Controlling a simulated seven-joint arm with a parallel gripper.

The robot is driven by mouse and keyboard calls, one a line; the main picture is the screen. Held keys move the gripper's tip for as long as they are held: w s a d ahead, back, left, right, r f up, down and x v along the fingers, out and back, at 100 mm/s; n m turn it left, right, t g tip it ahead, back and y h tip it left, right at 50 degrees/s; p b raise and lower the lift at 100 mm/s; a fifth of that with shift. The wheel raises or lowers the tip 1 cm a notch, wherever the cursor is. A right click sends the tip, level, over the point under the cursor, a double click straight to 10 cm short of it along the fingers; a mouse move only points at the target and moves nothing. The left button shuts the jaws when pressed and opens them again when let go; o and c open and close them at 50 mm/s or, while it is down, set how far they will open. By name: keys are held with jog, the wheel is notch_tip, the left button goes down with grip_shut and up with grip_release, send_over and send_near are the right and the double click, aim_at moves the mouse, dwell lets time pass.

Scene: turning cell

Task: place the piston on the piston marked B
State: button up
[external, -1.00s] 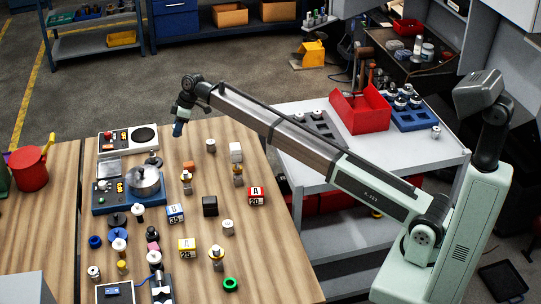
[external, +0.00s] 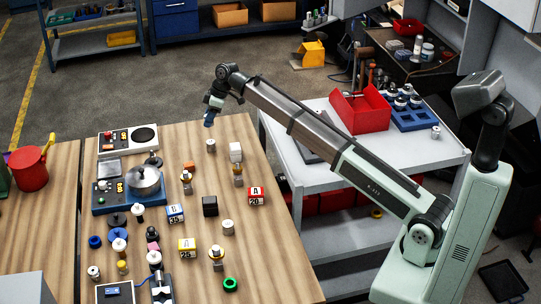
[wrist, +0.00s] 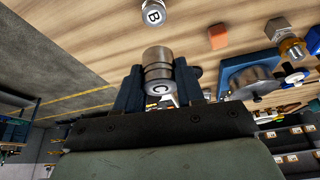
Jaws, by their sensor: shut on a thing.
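My gripper (external: 209,120) is above the far end of the wooden table. In the wrist view its two dark blue fingers (wrist: 158,92) are shut on a metal piston (wrist: 158,68) with a C on its end. The piston marked B (wrist: 153,14) stands at the top edge of the wrist view, apart from the held piston. It looks to be the small metal cylinder (external: 211,146) just below my gripper in the external view, where its letter is too small to read. The held piston is hard to make out in the external view.
A blue machine with a metal bowl (external: 145,181) is at the left. Labelled blocks and a black cube (external: 210,206) are scattered nearer the camera.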

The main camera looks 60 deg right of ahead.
aim_at(207, 142)
jog(key=shift+f, duration=3.85)
jog(key=shift+f, duration=0.1)
jog(key=o, duration=1.1)
jog(key=v, duration=1.2)
